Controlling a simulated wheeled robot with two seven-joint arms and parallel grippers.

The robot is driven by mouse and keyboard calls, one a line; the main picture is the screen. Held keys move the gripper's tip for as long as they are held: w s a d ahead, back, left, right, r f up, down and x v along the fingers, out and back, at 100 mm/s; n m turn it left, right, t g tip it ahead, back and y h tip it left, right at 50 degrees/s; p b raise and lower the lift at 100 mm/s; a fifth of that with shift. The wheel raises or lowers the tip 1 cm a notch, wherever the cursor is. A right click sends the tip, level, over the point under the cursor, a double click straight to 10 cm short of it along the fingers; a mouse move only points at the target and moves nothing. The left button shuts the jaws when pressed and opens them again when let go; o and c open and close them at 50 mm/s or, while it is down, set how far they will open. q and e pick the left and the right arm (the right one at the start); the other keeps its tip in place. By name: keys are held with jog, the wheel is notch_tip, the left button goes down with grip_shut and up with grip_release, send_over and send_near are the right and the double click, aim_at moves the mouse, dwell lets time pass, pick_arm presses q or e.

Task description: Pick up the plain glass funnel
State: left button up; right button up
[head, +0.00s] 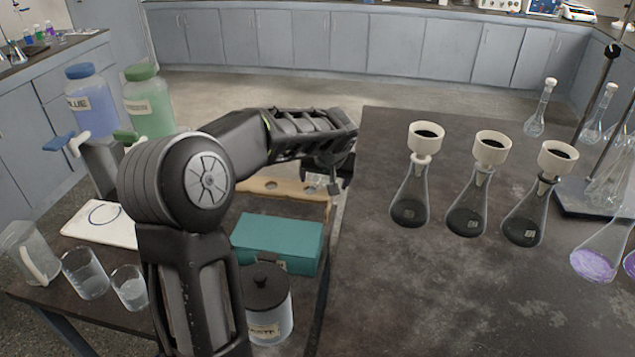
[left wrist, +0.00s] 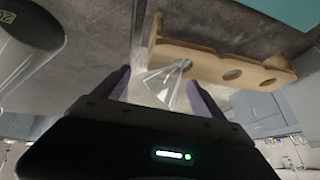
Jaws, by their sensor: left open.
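The plain glass funnel (left wrist: 163,86) is clear and cone-shaped in the left wrist view, its narrow end towards a wooden rack (left wrist: 205,64) with round holes. I cannot tell whether its stem sits in a hole. My left gripper (left wrist: 158,78) is open, with one dark finger on each side of the funnel. No firm contact is visible. In the head view the left gripper (head: 328,180) hangs over the gap by the right end of the rack (head: 275,190), and the funnel is mostly hidden there. My right gripper is not in view.
A teal box (head: 278,240) and a lidded jar (head: 267,305) stand on the left table. Three flasks with white funnels, including the nearest (head: 525,215), stand on the right table (head: 400,290). Beakers (head: 85,275) stand at left. A gap separates the tables.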

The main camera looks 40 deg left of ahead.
pick_arm(q)
jog(key=shift+c, duration=0.4)
jog(key=c, duration=1.3)
